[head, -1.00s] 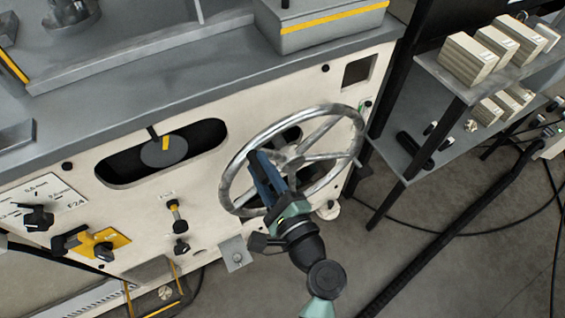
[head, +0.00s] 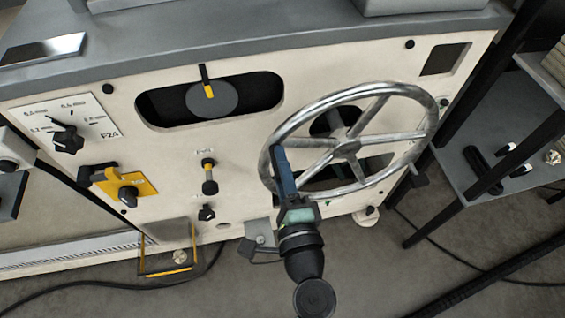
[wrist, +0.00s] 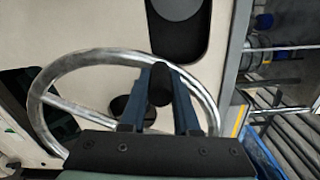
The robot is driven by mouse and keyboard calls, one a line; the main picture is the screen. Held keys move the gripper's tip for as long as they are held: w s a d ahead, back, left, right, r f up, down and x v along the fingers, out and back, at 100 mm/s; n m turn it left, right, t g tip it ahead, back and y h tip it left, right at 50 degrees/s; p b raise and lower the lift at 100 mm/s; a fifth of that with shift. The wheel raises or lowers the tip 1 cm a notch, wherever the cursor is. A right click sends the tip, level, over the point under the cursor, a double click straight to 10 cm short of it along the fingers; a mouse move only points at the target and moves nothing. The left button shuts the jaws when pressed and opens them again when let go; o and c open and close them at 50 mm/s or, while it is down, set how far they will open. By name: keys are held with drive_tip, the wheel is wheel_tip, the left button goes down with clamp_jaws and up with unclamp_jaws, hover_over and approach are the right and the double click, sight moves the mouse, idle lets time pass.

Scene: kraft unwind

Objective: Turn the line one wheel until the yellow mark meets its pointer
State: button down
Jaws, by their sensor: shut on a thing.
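The wheel (head: 347,148) is a shiny metal handwheel with spokes on the cream machine front. My gripper (head: 279,156) is at the wheel's left rim, shut on it. In the wrist view, my gripper's blue fingers (wrist: 160,85) lie across the wheel rim (wrist: 48,80), with a dark rounded part between them. A grey disc (head: 222,101) shows in the dark oval slot and carries the yellow mark (head: 209,91). The black pointer (head: 204,74) hangs from the slot's top edge. The yellow mark sits directly below the pointer tip, in line with it and seemingly touching.
Left of the wheel are a black knob (head: 209,179), a yellow plate with a switch (head: 128,194) and a dial (head: 67,138). A shelf rack (head: 470,190) stands close on the right. Cables lie on the floor.

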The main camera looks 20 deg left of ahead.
drive_tip(key=c, duration=0.6)
unclamp_jaws()
drive_tip(key=shift+c, duration=0.2)
drive_tip(key=v, duration=1.3)
